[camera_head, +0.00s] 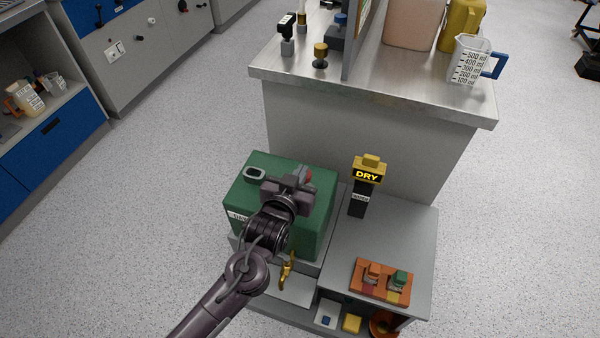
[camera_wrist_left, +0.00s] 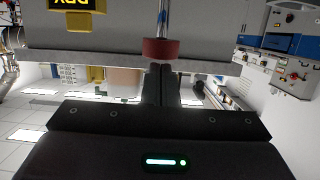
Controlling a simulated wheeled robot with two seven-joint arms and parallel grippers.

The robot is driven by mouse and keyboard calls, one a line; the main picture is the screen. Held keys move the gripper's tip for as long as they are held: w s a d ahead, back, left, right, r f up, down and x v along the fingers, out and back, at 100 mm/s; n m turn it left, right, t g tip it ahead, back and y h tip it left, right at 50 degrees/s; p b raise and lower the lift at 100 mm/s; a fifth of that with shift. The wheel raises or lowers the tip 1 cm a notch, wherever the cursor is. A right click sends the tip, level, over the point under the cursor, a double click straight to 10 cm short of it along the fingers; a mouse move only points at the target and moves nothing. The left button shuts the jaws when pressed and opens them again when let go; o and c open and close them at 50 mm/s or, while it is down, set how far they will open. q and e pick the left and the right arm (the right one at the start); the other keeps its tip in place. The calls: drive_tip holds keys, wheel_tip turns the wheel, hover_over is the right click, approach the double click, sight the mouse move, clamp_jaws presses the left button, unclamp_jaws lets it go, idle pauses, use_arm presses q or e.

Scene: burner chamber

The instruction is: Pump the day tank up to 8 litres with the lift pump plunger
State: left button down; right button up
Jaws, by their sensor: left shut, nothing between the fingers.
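A green box-shaped tank (camera_head: 322,205) stands on the grey lower unit, with a partly hidden label on its front. A red knob (camera_head: 308,175) shows at its top right; in the left wrist view the red knob (camera_wrist_left: 160,49) sits on a thin metal rod (camera_wrist_left: 162,18), which looks like the plunger. My left gripper (camera_head: 290,183) is over the tank beside the knob. In the left wrist view its fingers (camera_wrist_left: 162,72) are shut and empty, tips at the knob's end face; I cannot tell whether they touch. A yellow-topped indicator (camera_head: 367,174) reads DRY. My right gripper is out of view.
An orange panel (camera_head: 368,288) with coloured knobs lies on the lower unit at right. A brass tap (camera_head: 287,270) is at the tank's front. A higher metal counter (camera_head: 410,95) behind holds a measuring jug (camera_head: 466,62). The floor left is clear.

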use_arm(q)
drive_tip(key=shift+f, duration=0.15)
wheel_tip(320, 180, down, 5)
drive_tip(key=shift+r+b, duration=0.15)
drive_tip(key=shift+b, duration=1)
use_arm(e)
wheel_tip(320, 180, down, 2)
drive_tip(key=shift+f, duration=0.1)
use_arm(q)
drive_tip(key=shift+r+p, duration=0.15)
drive_tip(key=shift+p, duration=0.15)
drive_tip(key=s+a+r+p, duration=0.2)
drive_tip(key=s+r, duration=0.4)
drive_tip(key=s, duration=0.3)
drive_tip(key=shift+a+r+p, duration=0.3)
drive_tip(key=shift+a+p, duration=0.1)
drive_tip(key=shift+a, duration=0.1)
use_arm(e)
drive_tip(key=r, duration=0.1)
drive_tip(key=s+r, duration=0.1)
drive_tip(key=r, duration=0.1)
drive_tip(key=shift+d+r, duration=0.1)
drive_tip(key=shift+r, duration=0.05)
use_arm(q)
drive_tip(key=shift+s, duration=0.1)
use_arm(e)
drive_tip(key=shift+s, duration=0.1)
